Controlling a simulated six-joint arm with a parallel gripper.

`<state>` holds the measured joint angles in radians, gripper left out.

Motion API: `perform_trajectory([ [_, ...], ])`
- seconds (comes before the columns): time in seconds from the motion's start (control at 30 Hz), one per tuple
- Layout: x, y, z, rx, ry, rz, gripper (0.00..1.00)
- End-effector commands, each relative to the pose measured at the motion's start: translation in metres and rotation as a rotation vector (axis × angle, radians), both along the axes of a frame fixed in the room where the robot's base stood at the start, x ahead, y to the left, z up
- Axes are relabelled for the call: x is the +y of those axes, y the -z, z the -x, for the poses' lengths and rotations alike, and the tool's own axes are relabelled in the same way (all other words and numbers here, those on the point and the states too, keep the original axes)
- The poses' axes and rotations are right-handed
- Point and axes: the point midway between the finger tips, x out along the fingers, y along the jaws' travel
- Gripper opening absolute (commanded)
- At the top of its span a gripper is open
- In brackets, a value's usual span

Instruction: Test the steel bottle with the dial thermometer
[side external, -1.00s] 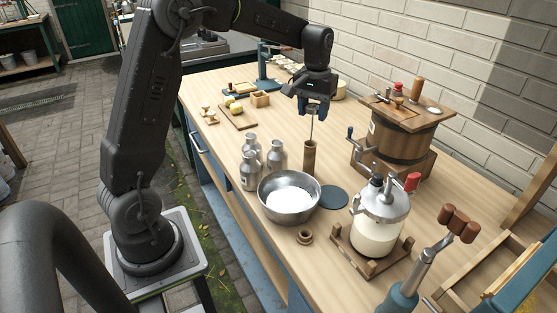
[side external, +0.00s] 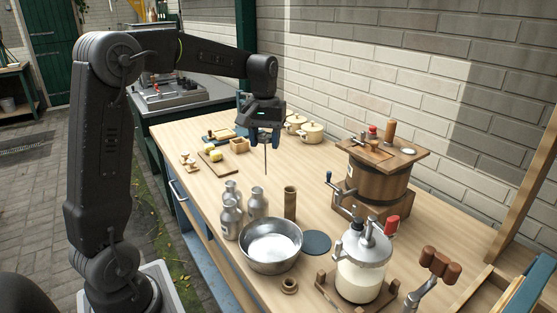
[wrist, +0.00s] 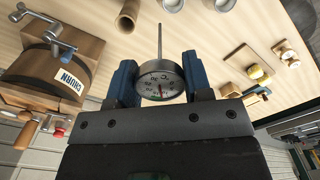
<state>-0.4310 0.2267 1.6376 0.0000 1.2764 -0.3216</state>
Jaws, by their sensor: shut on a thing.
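My gripper (side external: 264,138) is shut on the dial thermometer, whose thin stem (side external: 266,160) points down in the air above the bench. In the wrist view the round white dial (wrist: 161,80) sits between the two blue fingers of my gripper (wrist: 160,66). Three steel bottles stand close together behind the steel bowl: one at the front (side external: 231,220), one to the right (side external: 258,205) and one behind (side external: 231,193). The stem tip is above and behind them, apart from them. The brown tube (side external: 290,204) stands upright to their right, with nothing sticking out of it.
The steel bowl (side external: 250,258) with white contents stands in front of the bottles. A dark disc (side external: 316,242) lies beside it. A glass churn (side external: 358,278) and a wooden barrel churn (side external: 379,184) stand to the right. A board with yellow pieces (side external: 216,154) lies at the back left.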

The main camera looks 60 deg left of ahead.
Motion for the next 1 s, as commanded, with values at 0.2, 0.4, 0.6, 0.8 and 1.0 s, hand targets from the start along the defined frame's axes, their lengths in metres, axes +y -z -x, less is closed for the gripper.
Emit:
perform_trajectory([
  [0.2, 0.011, -0.006, 0.022, 0.001, -0.089, 0.001, 0.32],
  [0.4, 0.011, 0.009, 0.022, 0.004, -0.088, 0.002, 0.32],
  [0.6, 0.011, 0.025, 0.022, 0.003, -0.087, 0.001, 0.32],
  [0.8, 0.011, 0.035, 0.021, 0.001, -0.086, 0.001, 0.32],
  [1.0, 0.011, 0.037, 0.021, 0.001, -0.086, 0.001, 0.32],
])
